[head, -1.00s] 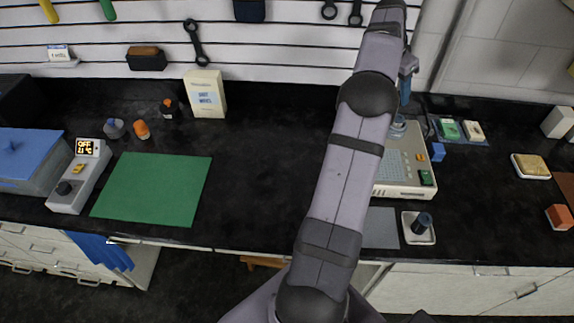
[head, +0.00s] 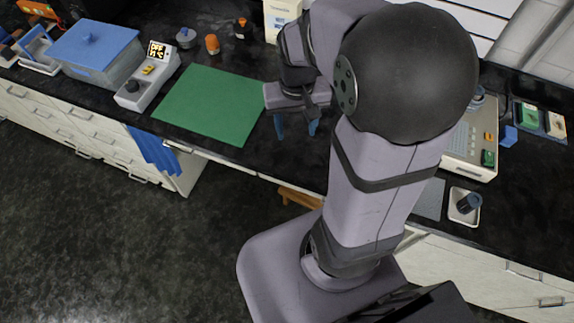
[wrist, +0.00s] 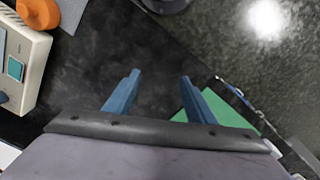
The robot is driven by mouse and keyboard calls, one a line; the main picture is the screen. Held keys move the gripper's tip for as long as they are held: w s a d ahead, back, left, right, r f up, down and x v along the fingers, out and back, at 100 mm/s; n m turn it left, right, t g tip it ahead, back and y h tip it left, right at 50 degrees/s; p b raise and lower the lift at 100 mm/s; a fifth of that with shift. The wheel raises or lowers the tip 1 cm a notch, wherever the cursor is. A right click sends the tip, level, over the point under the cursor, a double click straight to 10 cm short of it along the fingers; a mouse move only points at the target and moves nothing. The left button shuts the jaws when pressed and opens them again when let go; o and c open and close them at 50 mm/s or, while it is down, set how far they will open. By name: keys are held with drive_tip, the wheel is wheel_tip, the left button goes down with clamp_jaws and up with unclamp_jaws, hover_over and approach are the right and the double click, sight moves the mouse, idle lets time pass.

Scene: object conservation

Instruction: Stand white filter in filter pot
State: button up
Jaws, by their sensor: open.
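My gripper (head: 297,126) is open and empty, with blue fingers pointing down over the black counter just right of the green mat. In the wrist view its two fingers (wrist: 159,77) are spread with only dark counter between them. I cannot make out a white filter or a filter pot with certainty in either view. A small white tray (head: 457,217) on the right holds a dark cylinder (head: 468,203). My arm hides the middle and back of the counter.
The green mat (head: 210,105) lies flat on the left, beside a grey control box (head: 133,98) and a blue-lidded bin (head: 97,45). A beige device (head: 470,150) stands on the right. Small orange-topped (head: 212,45) and grey (head: 186,38) containers stand behind the mat. The counter's front edge is close to my gripper.

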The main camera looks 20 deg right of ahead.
drive_tip(key=s+a+f+n, duration=0.3)
drive_tip(key=s+a, duration=0.2)
drive_tip(key=s, duration=0.2)
drive_tip(key=shift+s+a+g+y, duration=0.3)
drive_tip(key=shift+s+a, duration=0.05)
drive_tip(key=shift+s, duration=0.05)
idle(0.9)
